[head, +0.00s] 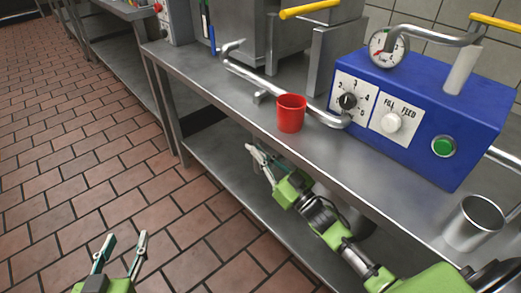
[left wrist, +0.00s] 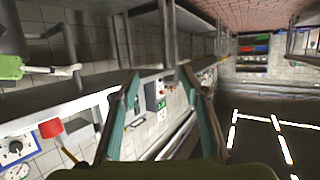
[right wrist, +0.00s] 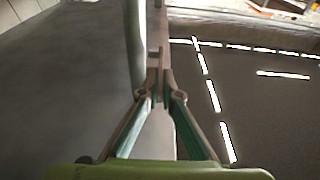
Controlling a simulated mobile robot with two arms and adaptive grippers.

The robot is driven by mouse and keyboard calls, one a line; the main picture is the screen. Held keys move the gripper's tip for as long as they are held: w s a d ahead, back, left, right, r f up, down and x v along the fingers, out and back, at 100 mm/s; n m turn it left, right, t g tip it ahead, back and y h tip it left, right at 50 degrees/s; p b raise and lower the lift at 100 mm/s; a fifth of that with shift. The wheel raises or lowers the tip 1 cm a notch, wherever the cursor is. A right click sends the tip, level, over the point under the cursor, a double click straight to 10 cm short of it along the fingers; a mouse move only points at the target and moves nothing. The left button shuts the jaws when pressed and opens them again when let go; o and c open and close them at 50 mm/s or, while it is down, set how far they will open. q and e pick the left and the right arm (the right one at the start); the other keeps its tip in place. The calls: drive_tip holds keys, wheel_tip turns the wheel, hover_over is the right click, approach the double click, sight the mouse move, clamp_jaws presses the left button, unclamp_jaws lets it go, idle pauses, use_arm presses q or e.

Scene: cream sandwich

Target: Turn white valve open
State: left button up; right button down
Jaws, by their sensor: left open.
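The white valve (head: 391,122) is a round white knob on a plate marked FILL and FEED. It sits on the front of a blue machine (head: 430,105) on the steel counter. It also shows at the lower left edge of the left wrist view (left wrist: 17,171). My left gripper (head: 122,240) is open and empty over the tiled floor, far from the valve. My right gripper (head: 258,152) is at the counter's front edge, below and left of the valve and apart from it. Its fingertips come together in the right wrist view (right wrist: 161,75), with nothing visible between them.
A red cup (head: 291,113) stands on the counter left of the machine, close to a bent metal pipe (head: 270,88). A metal cup (head: 473,223) stands at the right. The counter (head: 340,155) has a lower shelf (head: 225,155). The floor (head: 90,150) at left is clear.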

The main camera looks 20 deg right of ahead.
drive_tip(key=shift+w+r+g+p, duration=0.1)
drive_tip(key=shift+r+g+p, duration=0.25)
drive_tip(key=shift+p, duration=0.65)
drive_tip(key=shift+g+p, duration=0.35)
drive_tip(key=shift+p, duration=0.85)
use_arm(q)
drive_tip(key=s+a+f+g+y, duration=0.1)
drive_tip(key=s+a+f+g, duration=0.2)
drive_tip(key=s+f+g, duration=0.2)
drive_tip(key=s+a+f+g+y, duration=0.1)
drive_tip(key=s+a+f+g, duration=0.2)
drive_tip(key=s, duration=0.9)
wheel_tip(320, 180, down, 4)
drive_tip(key=shift+s+r+n+g+y, duration=0.2)
drive_tip(key=shift+n+g+y, duration=0.15)
drive_tip(key=shift+g, duration=0.85)
drive_tip(key=shift+a, duration=0.1)
use_arm(e)
drive_tip(key=c, duration=2.2)
unclamp_jaws()
drive_tip(key=shift+c, duration=0.2)
drive_tip(key=v, duration=1.2)
drive_tip(key=shift+a, duration=0.15)
